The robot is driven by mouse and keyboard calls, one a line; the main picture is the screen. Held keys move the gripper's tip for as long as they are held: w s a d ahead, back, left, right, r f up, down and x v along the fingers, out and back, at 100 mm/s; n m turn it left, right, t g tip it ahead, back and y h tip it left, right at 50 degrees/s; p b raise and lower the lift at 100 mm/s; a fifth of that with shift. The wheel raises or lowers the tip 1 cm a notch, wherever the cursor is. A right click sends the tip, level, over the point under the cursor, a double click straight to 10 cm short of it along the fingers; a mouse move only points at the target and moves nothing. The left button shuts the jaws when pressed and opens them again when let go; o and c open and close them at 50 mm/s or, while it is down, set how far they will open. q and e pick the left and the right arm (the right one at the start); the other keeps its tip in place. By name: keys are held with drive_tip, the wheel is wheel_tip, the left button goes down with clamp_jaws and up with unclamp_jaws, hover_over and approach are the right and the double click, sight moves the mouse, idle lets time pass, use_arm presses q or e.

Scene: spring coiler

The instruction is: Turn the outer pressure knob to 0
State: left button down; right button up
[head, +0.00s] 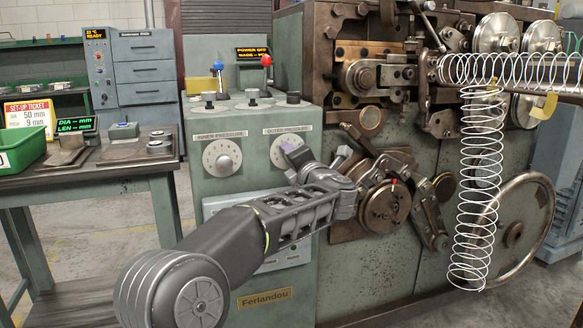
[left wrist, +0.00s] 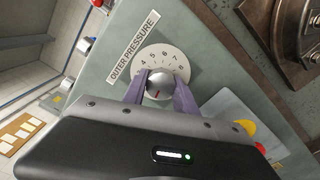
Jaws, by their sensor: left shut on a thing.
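The outer pressure dial (head: 284,138) is a white disc on the green cabinet, largely covered by my left gripper (head: 298,158) in the head view. In the left wrist view the dial (left wrist: 165,55) shows printed numbers around its upper rim. Its silver knob (left wrist: 159,84) sits between the two purple-grey fingers of my left gripper (left wrist: 160,78), which are shut on it. A red mark on the knob faces the gripper body, away from the visible numbers. The number at the mark is hidden. My right gripper is not in view.
The inner pressure dial (head: 222,158) is to the left on the same cabinet (head: 240,180). Coloured levers (head: 266,60) stand on top. The coiler's round rotary plate (head: 385,205), a hanging wire spring (head: 478,200) and a handwheel (head: 515,235) are to the right.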

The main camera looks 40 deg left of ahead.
use_arm(q)
drive_tip(key=shift+f+n+b, duration=0.3)
drive_tip(key=shift+n+b, duration=0.45)
drive_tip(key=shift+n, duration=0.35)
drive_tip(key=shift+r+n+b, duration=0.1)
drive_tip(key=shift+n+b, duration=0.2)
drive_tip(key=shift+n, duration=0.2)
drive_tip(key=c, duration=1)
unclamp_jaws()
drive_tip(key=shift+r, duration=0.1)
drive_tip(key=shift+o, duration=0.2)
drive_tip(key=p+v, duration=0.1)
drive_tip(key=v, duration=0.6)
drive_tip(key=shift+s+d, duration=0.2)
drive_tip(key=shift+d, duration=0.2)
